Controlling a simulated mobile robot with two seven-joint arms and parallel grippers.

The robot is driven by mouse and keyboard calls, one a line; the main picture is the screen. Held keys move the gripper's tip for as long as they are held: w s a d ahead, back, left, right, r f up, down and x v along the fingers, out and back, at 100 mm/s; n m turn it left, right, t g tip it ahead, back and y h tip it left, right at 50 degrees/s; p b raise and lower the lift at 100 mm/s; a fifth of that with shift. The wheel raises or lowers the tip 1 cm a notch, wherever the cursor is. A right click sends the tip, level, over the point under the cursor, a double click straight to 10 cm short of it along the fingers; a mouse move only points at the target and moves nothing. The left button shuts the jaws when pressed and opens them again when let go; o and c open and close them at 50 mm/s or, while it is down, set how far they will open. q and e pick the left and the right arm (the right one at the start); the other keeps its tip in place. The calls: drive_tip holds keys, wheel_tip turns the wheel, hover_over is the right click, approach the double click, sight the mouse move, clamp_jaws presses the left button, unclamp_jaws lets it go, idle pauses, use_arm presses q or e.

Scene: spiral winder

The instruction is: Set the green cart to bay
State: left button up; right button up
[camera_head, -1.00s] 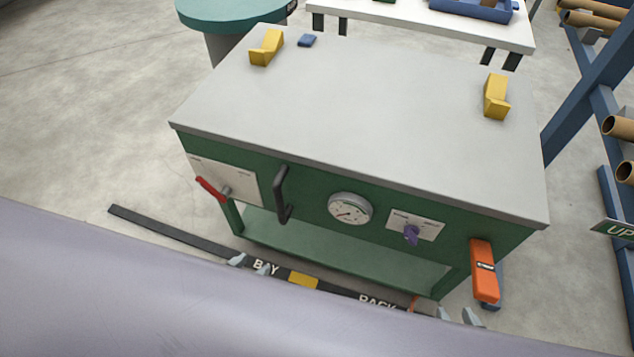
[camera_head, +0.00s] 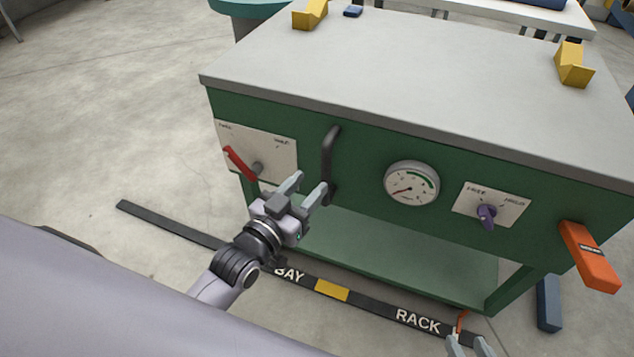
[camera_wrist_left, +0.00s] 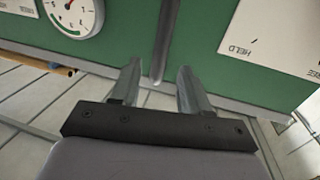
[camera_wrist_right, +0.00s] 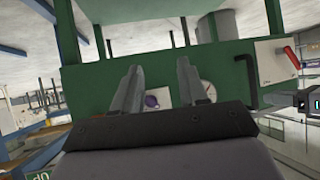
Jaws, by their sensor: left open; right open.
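The green cart (camera_head: 330,220) stands in front of me with a grey top. On its front are a black upright handle (camera_head: 328,165), a round gauge (camera_head: 412,184), a red lever (camera_head: 240,163) and a purple knob (camera_head: 487,215). My left gripper (camera_head: 307,185) is open just in front of the handle's lower part. In the left wrist view the handle (camera_wrist_left: 164,40) lines up with the gap between the fingers (camera_wrist_left: 158,68). My right gripper (camera_head: 470,343) is open and empty, low at the bottom edge; its fingers (camera_wrist_right: 158,62) point at the cart front.
A dark floor strip (camera_head: 170,221) reads BAY at left and RACK at right, with a yellow patch (camera_head: 332,290) between. A small orange piece (camera_head: 462,321) is near RACK. An orange lever (camera_head: 590,258) sticks out at the cart's right. Yellow cradles (camera_head: 310,14) sit on top.

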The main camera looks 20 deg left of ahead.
sight(323, 168)
use_arm(q)
drive_tip(key=shift+w, duration=0.35)
drive_tip(key=shift+b+x, duration=0.8)
drive_tip(key=shift+x, duration=2.55)
drive_tip(key=shift+r, duration=0.1)
clamp_jaws()
